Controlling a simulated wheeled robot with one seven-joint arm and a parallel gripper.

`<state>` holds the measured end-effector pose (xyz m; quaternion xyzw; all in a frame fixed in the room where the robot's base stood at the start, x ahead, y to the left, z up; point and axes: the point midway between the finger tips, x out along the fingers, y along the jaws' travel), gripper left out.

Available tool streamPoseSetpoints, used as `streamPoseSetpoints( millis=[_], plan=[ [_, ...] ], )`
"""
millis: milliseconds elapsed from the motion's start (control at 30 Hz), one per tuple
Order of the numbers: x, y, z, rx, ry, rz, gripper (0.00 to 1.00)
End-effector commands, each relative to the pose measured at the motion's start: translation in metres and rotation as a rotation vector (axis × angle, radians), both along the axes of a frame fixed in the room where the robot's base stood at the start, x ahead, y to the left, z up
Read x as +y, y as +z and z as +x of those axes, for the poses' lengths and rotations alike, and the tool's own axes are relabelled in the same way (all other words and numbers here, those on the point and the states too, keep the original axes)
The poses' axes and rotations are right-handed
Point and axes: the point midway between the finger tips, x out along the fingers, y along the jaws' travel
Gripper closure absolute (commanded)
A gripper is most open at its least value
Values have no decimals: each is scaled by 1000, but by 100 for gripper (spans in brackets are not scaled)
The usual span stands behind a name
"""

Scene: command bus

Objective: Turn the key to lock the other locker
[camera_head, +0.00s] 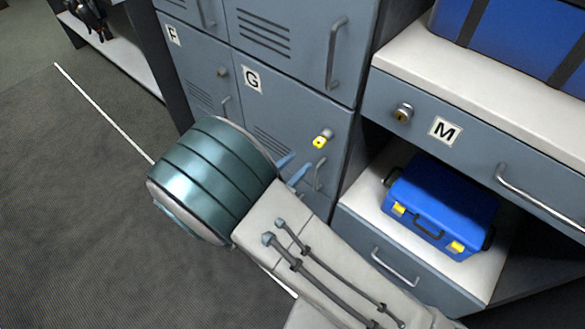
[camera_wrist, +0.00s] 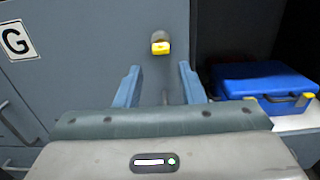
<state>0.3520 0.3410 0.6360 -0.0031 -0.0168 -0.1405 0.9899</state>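A yellow-headed key (camera_head: 323,139) sits in the lock of the grey-blue locker door labelled G (camera_head: 300,110). In the wrist view the key (camera_wrist: 160,47) is straight ahead, just beyond and above the gap between my fingertips. My gripper (camera_head: 297,166) is open and empty, with its two blue fingers apart in the wrist view (camera_wrist: 158,70). It is in front of door G, a little below and left of the key in the head view, and not visibly touching it. The locker labelled F (camera_head: 202,75) is to the left, with a lock (camera_head: 222,72) showing no yellow key.
Door G's handle (camera_head: 320,174) is just below the key. To the right, drawer M (camera_head: 470,140) has its own lock (camera_head: 403,113). A blue case (camera_head: 440,205) stands on the shelf below it. Open floor (camera_head: 75,200) lies to the left.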

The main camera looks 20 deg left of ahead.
Motion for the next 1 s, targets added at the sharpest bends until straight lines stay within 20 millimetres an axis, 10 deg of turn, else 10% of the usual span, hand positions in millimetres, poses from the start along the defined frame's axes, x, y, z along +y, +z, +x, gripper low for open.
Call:
streamPoseSetpoints(
  millis=[1000],
  plan=[
    [-22,2,73,2,-3,2,65]
  ],
)
